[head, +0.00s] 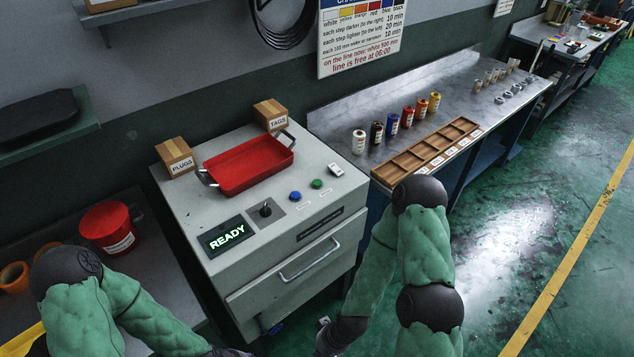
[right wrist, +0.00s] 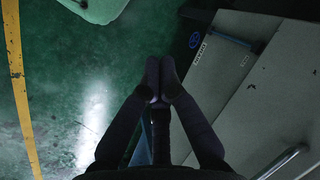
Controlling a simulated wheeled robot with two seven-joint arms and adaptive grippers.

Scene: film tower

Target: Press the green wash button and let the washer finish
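The washer (head: 180,205) is a pale grey cabinet whose display (head: 227,236) reads READY in green. The green button (head: 317,184) is on its top near the right front, beside a blue button (head: 295,196); the small labels in front of them are too small to read. A red tray (head: 240,178) with metal handles rests on the washer's top. My right gripper (right wrist: 161,78) is shut and empty in the right wrist view, low in front of the washer and apart from the buttons. My left arm reaches to the bottom edge of the head view; its gripper is out of frame.
A black knob (head: 266,209), a small white item (head: 336,170) and boxes marked PLUGS (head: 176,157) and TAGS (head: 271,115) are on the washer. A drawer handle (head: 310,262) sticks out in front. Right, a bench (head: 340,118) holds film canisters and a wooden rack (head: 425,153).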

